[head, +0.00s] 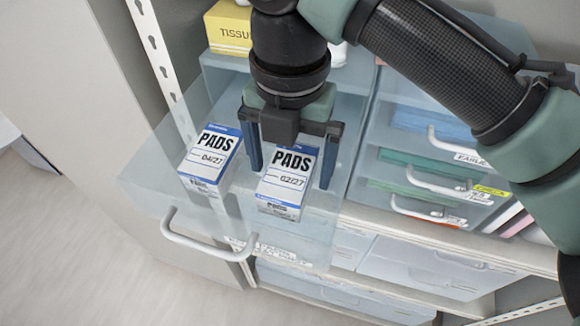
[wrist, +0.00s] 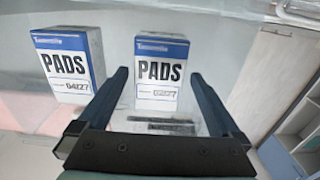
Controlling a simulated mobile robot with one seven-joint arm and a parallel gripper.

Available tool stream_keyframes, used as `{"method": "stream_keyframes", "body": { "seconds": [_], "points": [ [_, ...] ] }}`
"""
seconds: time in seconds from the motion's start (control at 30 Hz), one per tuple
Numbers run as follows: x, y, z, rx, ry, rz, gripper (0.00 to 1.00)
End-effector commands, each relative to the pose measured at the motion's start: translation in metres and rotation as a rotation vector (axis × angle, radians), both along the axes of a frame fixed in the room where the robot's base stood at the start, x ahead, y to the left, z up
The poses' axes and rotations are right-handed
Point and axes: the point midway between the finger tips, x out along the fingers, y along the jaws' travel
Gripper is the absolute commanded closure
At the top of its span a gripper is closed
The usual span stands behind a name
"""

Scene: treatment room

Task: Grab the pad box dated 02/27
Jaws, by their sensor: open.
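The pad box dated 02/27 (head: 287,181) is white and blue and stands in the open clear drawer (head: 150,180). It also shows in the wrist view (wrist: 161,75), ahead and between the fingers. A second pad box, dated 04/27 (head: 211,158), stands to its left with a gap; it shows at the left in the wrist view (wrist: 70,75). My gripper (head: 290,178) is open, its fingers pointing down into the drawer. In the head view one finger is left of the 02/27 box and one right of it. I cannot tell whether they touch it.
A yellow tissue box (head: 229,30) stands on top of the drawer unit behind. Closed drawers with white handles (head: 440,185) are at the right. The open drawer's white handle (head: 208,246) is at the front. Open floor (head: 70,240) lies at the left.

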Motion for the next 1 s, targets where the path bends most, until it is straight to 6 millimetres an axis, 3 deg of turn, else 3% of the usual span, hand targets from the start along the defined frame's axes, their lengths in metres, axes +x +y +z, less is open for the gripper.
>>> {"method": "stream_keyframes", "body": {
  "seconds": [0.2,0.43,0.9,1.0],
  "points": [
    [0.0,0.0,-0.021,0.0,-0.002,-0.001,0.0],
    [0.001,0.0,-0.023,0.001,-0.003,0.0,0.0],
    [0.001,0.001,-0.022,0.001,-0.003,0.0,0.85],
    [0.001,0.001,-0.022,0.001,-0.003,0.0,0.86]
  ]
}}
